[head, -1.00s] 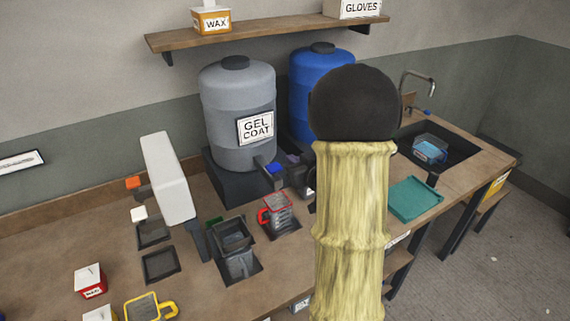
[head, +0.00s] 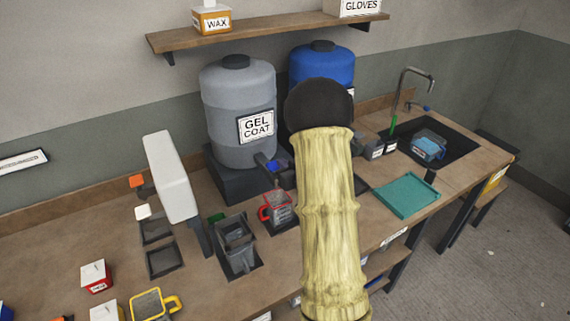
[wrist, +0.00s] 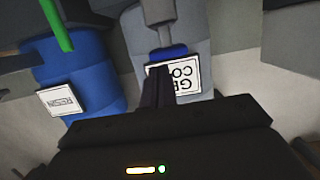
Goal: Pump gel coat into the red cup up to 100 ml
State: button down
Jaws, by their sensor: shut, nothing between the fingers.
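The red cup (head: 277,209) is a clear measuring cup with a red handle and rim, standing upright on the bench below the tap of the grey gel coat drum (head: 238,120). The tap carries a blue button or lever (head: 276,165). I cannot read the level in the cup. In the wrist view the gel coat label (wrist: 175,78) appears upside down, with the blue tap part (wrist: 168,52) above it. My gripper (wrist: 157,85) shows there as dark fingers, shut and empty, in front of the label. In the head view my arm hides the gripper.
A blue drum (head: 321,62) stands right of the grey one. A dark grey container (head: 237,245), a white upright machine (head: 171,178) and a yellow-handled cup (head: 153,304) are to the left. A teal tray (head: 405,196) and a sink (head: 440,150) are to the right.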

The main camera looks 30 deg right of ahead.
jog(key=shift+f, duration=0.15)
notch_tip(320, 180, down, 4)
jog(key=b, duration=0.3)
jog(key=shift+r+b, duration=0.25)
jog(key=shift+b, duration=0.1)
jog(key=shift+s+f, duration=0.15)
dwell(1.0)
jog(key=s+r, duration=0.7)
jog(key=s, duration=0.2)
jog(key=shift+s+b, duration=0.2)
jog(key=shift+b, duration=0.1)
jog(key=shift+d, duration=0.2)
dwell(0.5)
